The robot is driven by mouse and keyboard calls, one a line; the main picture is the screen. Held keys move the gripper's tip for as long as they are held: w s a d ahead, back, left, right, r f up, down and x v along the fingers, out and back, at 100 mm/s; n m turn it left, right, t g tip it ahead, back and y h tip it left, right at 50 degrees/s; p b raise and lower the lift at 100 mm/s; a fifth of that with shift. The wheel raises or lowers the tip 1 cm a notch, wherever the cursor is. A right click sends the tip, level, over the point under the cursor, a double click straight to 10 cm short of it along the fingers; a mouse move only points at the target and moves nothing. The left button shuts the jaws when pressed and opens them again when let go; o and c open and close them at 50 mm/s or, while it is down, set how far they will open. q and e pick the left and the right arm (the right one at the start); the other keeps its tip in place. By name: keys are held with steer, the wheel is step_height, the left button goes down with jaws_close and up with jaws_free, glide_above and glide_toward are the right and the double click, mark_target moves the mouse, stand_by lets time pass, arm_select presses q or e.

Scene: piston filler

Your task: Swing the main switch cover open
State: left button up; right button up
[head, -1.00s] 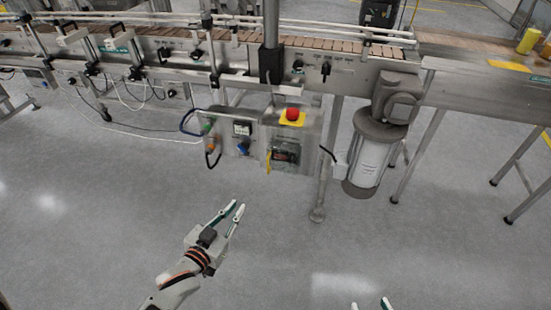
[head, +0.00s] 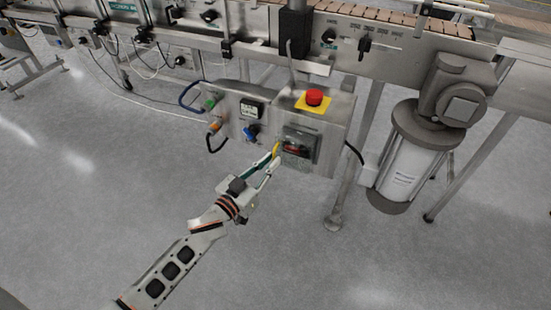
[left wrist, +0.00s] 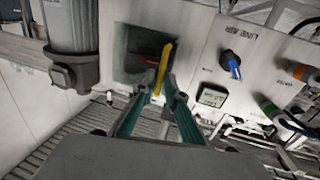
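The main switch cover (head: 299,146) is a dark, see-through square cover on the front of the grey control box, with a red switch part behind it. It looks closed. A yellow handle (head: 276,149) stands along its left edge; in the left wrist view the yellow handle (left wrist: 164,62) sticks out toward the camera. My left gripper (head: 270,163) is at the handle, just below and left of the cover. In the left wrist view its fingertips (left wrist: 158,88) are apart, with the handle's near end between them; contact is not clear. My right gripper is out of view.
The conveyor runs above. The floor in front is clear.

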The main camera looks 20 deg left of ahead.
arm_select(q)
steer(key=shift+x, duration=1.2)
jaws_close()
